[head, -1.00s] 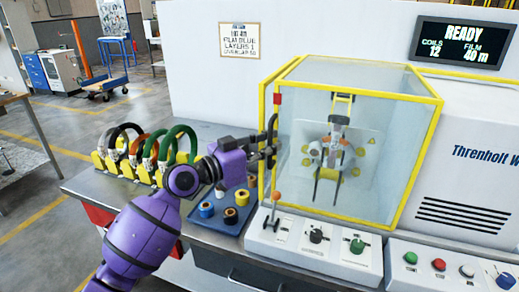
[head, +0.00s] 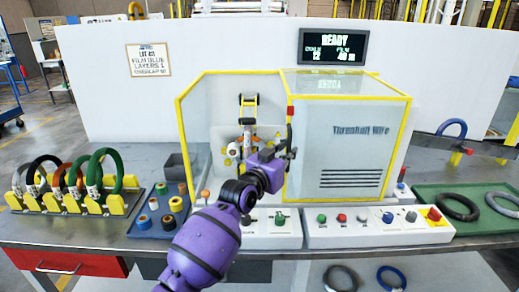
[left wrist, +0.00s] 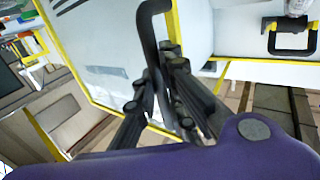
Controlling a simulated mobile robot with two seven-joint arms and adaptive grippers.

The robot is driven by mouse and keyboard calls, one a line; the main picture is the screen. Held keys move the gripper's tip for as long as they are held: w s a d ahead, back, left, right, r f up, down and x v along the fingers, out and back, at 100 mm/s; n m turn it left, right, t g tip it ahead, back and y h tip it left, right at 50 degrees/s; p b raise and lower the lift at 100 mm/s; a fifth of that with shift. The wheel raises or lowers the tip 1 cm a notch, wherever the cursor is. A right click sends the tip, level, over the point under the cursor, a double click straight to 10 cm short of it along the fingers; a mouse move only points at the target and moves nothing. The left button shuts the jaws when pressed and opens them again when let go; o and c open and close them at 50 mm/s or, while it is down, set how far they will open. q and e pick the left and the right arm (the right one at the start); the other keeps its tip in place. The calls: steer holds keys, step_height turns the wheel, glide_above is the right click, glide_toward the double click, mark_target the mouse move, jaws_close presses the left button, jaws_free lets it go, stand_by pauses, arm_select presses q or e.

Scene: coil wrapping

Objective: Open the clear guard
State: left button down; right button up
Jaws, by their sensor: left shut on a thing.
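The clear guard (head: 345,92), a see-through box with yellow edges, stands at the right, in front of the white cabinet lettered "Threnholt Wire". The wrapping head (head: 248,120) to its left is uncovered, inside a yellow-edged opening. My left gripper (head: 287,158) is at the guard's left front edge, shut on the dark guard handle. In the left wrist view its fingers (left wrist: 168,88) close around the black bent handle (left wrist: 149,32) beside the yellow-edged panel. The lower handle is hidden by the fingers. My right gripper is not in view.
A rack of coloured coils (head: 75,198) and a blue tray of rolls (head: 160,212) stand at the left. Control panels with levers and buttons (head: 378,228) line the front. A green tray (head: 470,208) with coils lies right. The display (head: 333,47) reads READY.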

arm_select(q)
steer(key=d, duration=0.4)
steer(key=shift+s, duration=0.1)
steer(key=shift+d, duration=0.45)
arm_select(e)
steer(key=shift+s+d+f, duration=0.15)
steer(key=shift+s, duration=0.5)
arm_select(q)
steer(key=shift+f, duration=0.1)
steer(key=c, duration=2.1)
jaws_free()
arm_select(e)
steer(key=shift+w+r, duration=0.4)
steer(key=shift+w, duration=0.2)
